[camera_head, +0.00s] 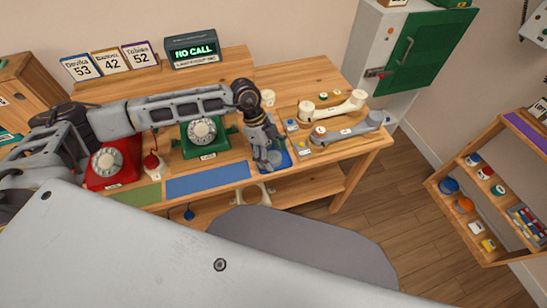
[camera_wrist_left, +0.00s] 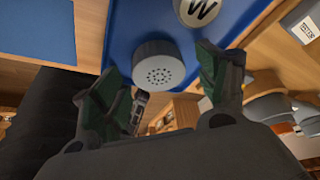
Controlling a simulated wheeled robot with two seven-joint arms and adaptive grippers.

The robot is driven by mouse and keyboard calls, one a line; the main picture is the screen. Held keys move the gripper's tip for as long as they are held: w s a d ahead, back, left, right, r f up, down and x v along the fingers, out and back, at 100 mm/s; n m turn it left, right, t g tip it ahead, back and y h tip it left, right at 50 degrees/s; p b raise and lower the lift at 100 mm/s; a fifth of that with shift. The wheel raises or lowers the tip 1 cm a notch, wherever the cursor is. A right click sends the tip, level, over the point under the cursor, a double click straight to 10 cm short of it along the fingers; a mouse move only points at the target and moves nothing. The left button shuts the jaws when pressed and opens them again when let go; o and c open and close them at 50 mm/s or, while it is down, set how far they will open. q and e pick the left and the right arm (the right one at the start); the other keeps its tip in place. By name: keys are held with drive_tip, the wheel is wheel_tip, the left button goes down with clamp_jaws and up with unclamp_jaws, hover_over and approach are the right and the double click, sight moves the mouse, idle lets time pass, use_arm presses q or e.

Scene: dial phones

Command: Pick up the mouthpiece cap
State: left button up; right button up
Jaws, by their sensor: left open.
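The mouthpiece cap (camera_wrist_left: 158,64) shows in the left wrist view as a round grey cap with small holes in its face. It sits on a blue tray (camera_wrist_left: 120,25). In the head view the tray (camera_head: 286,158) is partly hidden by my left gripper (camera_head: 268,163), and I cannot make out the cap there. My left gripper is open over the tray. In the left wrist view its fingers (camera_wrist_left: 160,78) stand on either side of the cap, with gaps visible. My right gripper is in neither view.
A round disc marked W (camera_wrist_left: 199,10) lies close to the cap. A red phone (camera_head: 113,163) and a green phone (camera_head: 203,133) stand to the left. A cream handset (camera_head: 333,106) and a grey handset (camera_head: 347,130) lie to the right. A blue mat (camera_head: 208,180) is bare.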

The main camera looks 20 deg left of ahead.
sight(273, 156)
use_arm(q)
drive_tip(key=c, duration=0.9)
drive_tip(key=shift+r, duration=0.1)
wheel_tip(273, 156, up, 10)
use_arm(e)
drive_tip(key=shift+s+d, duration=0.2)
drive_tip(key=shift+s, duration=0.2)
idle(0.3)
